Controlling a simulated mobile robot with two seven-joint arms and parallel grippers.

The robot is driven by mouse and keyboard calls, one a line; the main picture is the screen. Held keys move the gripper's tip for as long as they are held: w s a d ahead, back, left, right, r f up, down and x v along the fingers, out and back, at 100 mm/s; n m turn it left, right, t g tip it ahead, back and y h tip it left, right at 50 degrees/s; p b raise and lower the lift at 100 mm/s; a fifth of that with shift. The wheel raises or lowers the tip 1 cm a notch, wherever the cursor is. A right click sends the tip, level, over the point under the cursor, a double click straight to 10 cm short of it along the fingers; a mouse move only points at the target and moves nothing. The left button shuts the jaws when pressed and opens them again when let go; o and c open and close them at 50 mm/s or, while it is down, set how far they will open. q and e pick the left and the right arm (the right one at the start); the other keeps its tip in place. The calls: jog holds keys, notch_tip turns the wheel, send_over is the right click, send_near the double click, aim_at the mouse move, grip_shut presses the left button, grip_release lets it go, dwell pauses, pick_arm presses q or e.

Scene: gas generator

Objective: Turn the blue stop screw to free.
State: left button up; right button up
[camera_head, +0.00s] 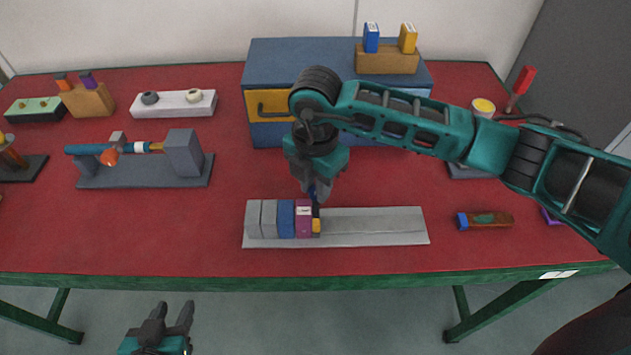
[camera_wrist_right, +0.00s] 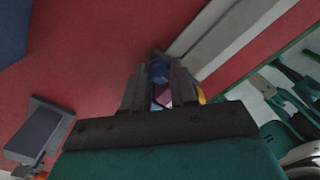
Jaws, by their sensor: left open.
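The blue stop screw (camera_wrist_right: 158,70) shows as a round blue head between the fingertips of my right gripper (camera_wrist_right: 158,82) in the right wrist view. In the head view my right gripper (camera_head: 319,193) points down at the right end of a row of blocks on a grey rail, and a bit of blue shows at its fingers. I cannot tell whether its fingers press on the screw or only stand around it. The screw's turned position cannot be seen. My left gripper (camera_head: 168,318) is open and empty, in front of the table's front edge.
The grey rail (camera_head: 375,226) holds grey, blue and purple blocks at its left. A blue cabinet (camera_head: 270,60) with a yellow drawer stands behind. A grey fixture (camera_head: 183,155) with a blue cylinder is at left. A small blue-ended part (camera_head: 485,220) lies right. Red table between is clear.

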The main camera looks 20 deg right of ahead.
grip_shut()
jog(key=shift+n+b, duration=0.3)
jog(key=shift+n, duration=0.4)
jog(key=o, duration=0.6)
grip_release()
jog(key=shift+c, duration=0.2)
jog(key=shift+r, duration=0.15)
notch_tip(320, 180, up, 13)
